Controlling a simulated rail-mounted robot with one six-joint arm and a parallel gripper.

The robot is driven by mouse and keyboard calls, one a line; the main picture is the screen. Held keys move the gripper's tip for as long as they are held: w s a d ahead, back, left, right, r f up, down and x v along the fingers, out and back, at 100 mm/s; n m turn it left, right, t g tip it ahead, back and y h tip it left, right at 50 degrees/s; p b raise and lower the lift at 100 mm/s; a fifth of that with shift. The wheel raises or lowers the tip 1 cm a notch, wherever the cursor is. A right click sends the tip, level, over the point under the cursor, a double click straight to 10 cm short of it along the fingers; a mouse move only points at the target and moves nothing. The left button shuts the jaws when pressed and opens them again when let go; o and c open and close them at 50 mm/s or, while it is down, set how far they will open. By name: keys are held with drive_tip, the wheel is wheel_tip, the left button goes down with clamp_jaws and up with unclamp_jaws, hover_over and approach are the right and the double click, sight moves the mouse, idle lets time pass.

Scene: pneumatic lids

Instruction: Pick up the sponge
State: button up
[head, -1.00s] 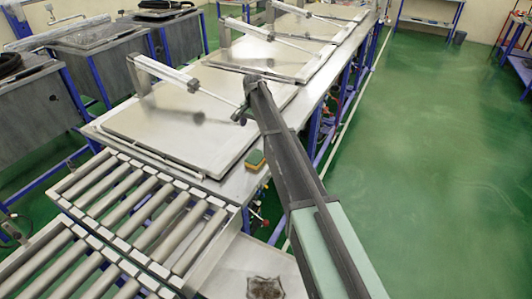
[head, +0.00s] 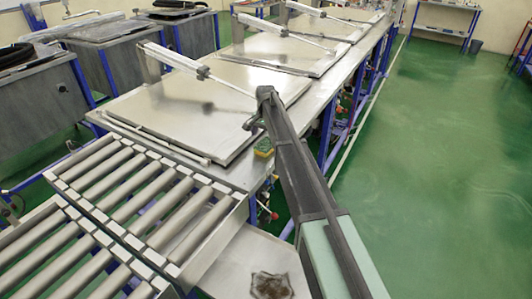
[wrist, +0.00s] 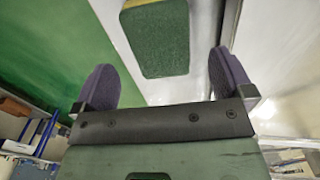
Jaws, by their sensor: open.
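The sponge (head: 264,147) is yellow with a green scouring face. It lies on the steel bench's front edge strip, beside the first lid, in the head view. In the wrist view the sponge (wrist: 155,35) is at the top centre, ahead of the gap between the fingers and apart from them. My gripper (wrist: 162,75) is open, with two purple-grey padded fingers, and nothing is between them. In the head view the end of my arm is close to the sponge, and the fingertips there are hard to make out.
The first lid (head: 190,100), a flat steel plate with a pneumatic cylinder (head: 172,57), lies just left of the sponge. A roller conveyor (head: 140,200) stands in front. Open green floor (head: 440,170) is to the right.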

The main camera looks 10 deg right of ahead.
sight(266, 143)
wheel_tip(266, 143, down, 6)
drive_tip(key=b, duration=0.5)
drive_tip(key=shift+w+r, duration=0.1)
drive_tip(key=shift+r, duration=0.4)
drive_tip(key=c, duration=1)
drive_tip(key=shift+r, duration=0.1)
wheel_tip(266, 143, up, 20)
drive_tip(key=p, duration=2)
